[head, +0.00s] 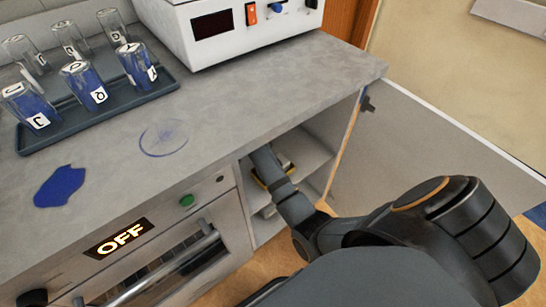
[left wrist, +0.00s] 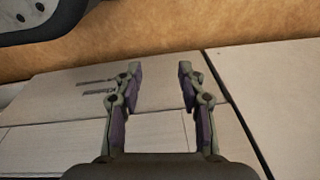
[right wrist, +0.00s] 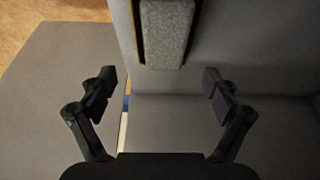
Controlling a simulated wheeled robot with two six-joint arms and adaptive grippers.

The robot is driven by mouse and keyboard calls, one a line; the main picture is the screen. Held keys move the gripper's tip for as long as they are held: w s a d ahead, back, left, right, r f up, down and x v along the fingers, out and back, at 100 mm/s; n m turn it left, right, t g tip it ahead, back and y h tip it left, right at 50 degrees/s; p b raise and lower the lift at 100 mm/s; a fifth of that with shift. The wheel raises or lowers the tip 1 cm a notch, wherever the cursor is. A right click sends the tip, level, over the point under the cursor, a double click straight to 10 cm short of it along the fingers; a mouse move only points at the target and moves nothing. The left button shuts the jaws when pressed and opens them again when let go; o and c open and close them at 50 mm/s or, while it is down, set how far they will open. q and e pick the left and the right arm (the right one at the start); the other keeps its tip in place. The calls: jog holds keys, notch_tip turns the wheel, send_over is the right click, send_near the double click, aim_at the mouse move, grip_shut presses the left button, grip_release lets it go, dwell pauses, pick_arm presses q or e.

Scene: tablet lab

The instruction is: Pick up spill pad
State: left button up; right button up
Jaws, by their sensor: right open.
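The spill pad (right wrist: 167,30), a grey block with yellow and black edging, shows at the top of the right wrist view. In the head view part of the pad (head: 287,166) shows on a shelf inside the open cabinet, partly covered by my right arm. My right gripper (right wrist: 158,78) is open and empty inside the cabinet, with the pad ahead of its fingertips and apart from them. My left gripper (left wrist: 160,70) is open and empty in front of pale panels; it is outside the head view.
The cabinet door (head: 430,145) stands open on the right. The counter (head: 240,105) holds a tray (head: 160,90) of several labelled glasses, a white device (head: 245,40) and a blue spill (head: 60,187). An oven unit showing OFF (head: 121,236) is left of the cabinet.

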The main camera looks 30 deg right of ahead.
jog(key=shift+b+x, duration=0.3)
jog(key=shift+x, duration=0.75)
jog(key=x, duration=0.1)
jog(key=b+x, duration=0.1)
jog(key=x, duration=0.1)
jog(key=w+b+x, duration=0.1)
jog(key=x, duration=0.1)
jog(key=shift+d+f, duration=0.15)
jog(key=shift+f, duration=0.05)
pick_arm(q)
notch_tip(320, 180, up, 7)
jog(key=w+d, duration=0.2)
jog(key=shift+w, duration=0.25)
jog(key=shift+r+p, duration=0.4)
jog(key=shift+r, duration=0.05)
pick_arm(e)
jog(key=shift+s+f, duration=0.1)
jog(key=shift+f, duration=0.1)
jog(key=c, duration=1)
pick_arm(q)
jog(key=shift+f, duration=0.1)
